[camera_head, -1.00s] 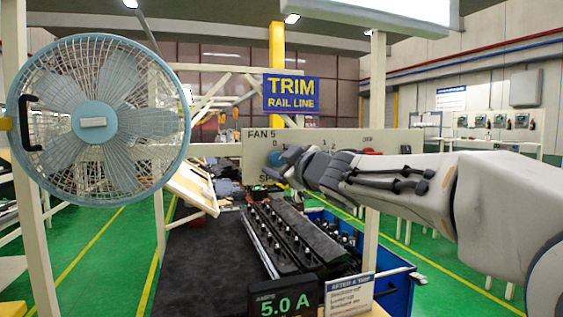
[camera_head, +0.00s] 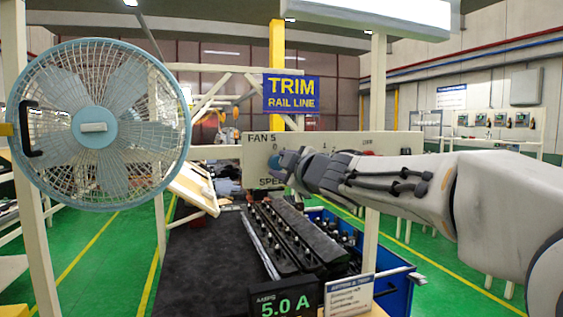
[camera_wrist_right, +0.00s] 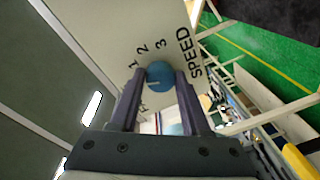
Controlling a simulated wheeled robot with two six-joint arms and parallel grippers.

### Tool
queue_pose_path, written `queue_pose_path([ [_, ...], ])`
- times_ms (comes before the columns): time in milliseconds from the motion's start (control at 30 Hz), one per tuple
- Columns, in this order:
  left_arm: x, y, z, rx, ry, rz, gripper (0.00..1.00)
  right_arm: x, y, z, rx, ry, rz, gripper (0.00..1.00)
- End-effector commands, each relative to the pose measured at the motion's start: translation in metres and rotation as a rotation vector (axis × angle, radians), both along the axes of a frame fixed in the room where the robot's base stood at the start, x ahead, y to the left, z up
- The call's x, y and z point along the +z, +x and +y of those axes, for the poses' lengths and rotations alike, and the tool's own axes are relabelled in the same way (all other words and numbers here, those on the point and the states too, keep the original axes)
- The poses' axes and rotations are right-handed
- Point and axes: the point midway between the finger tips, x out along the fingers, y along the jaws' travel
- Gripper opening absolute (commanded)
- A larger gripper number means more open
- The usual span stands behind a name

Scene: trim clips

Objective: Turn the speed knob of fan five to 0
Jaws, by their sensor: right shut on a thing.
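The blue speed knob (camera_wrist_right: 160,76) sits on the cream panel between my right gripper's two dark fingers (camera_wrist_right: 158,84) in the right wrist view. My right gripper is shut on it. The digits 1, 2, 3 and the word SPEED show around the knob; a pale mark is on its face, but I cannot tell which digit it points to. In the head view my right gripper (camera_head: 286,164) covers most of the knob and part of the FAN 5 panel (camera_head: 255,165). The pale blue caged fan (camera_head: 96,127) stands at left. My left gripper is out of view.
A red button (camera_head: 368,153) is on the panel, partly behind my right arm. A display (camera_head: 284,303) reads 5.0 A, beside a small sign card (camera_head: 349,295). Below the panel lie black clip rails (camera_head: 300,235) and a blue bin (camera_head: 398,290).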

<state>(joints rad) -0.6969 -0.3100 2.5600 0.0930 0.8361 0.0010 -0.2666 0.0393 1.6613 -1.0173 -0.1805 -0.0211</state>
Motion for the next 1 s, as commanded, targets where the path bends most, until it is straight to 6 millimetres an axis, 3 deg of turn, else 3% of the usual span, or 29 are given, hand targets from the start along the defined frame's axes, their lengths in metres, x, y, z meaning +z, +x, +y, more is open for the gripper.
queue_pose_path([
  [500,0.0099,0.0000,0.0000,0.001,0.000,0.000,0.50,0.0005,-0.0001,0.0004,0.000,-0.319,-0.100,0.00],
  [1000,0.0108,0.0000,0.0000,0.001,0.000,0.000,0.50,0.0001,-0.0002,0.0007,0.000,-0.384,-0.122,0.00],
])
